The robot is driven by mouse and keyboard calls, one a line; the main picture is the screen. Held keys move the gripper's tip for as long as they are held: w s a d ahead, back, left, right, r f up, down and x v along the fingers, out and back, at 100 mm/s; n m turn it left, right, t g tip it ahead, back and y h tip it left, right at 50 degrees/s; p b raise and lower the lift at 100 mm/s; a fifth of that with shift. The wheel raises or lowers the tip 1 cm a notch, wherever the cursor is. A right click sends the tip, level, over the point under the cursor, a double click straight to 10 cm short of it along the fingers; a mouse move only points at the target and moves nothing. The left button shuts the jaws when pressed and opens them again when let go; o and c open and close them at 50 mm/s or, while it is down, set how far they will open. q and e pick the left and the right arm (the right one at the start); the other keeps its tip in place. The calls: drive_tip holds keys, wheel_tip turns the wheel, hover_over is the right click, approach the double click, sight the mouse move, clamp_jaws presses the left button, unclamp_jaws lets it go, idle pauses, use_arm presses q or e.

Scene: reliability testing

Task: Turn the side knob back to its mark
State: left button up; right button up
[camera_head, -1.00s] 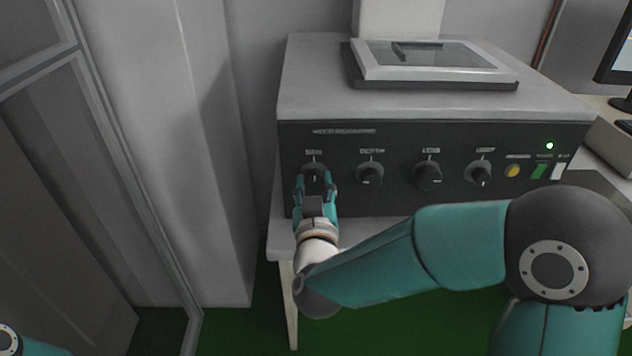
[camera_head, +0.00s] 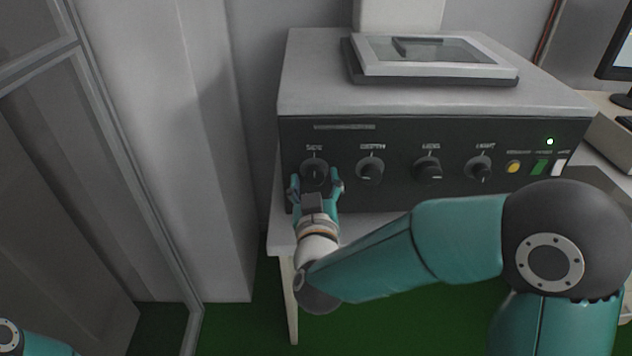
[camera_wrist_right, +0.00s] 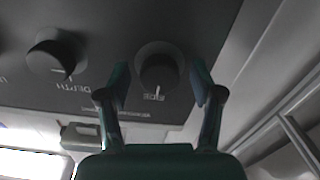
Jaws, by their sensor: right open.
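The side knob (camera_head: 314,172) is the leftmost dark knob on the machine's black front panel, under a "SIDE" label. In the right wrist view the side knob (camera_wrist_right: 159,73) shows a white pointer line that runs toward its label. My right gripper (camera_head: 315,186) is in front of this knob, with its fingers spread to either side. In the wrist view the right gripper (camera_wrist_right: 160,82) is open, with gaps between both fingertips and the knob. Only a bit of my left arm shows at the lower left in the head view; its gripper is out of frame.
The depth knob (camera_head: 370,171) is close on the right, then two more knobs, a yellow button (camera_head: 513,167) and a green switch (camera_head: 540,167). A pale wall is left of the machine (camera_head: 330,98).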

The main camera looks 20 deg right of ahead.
drive_tip(key=v, duration=0.7)
drive_tip(key=shift+s, duration=0.25)
drive_tip(key=shift+s, duration=0.1)
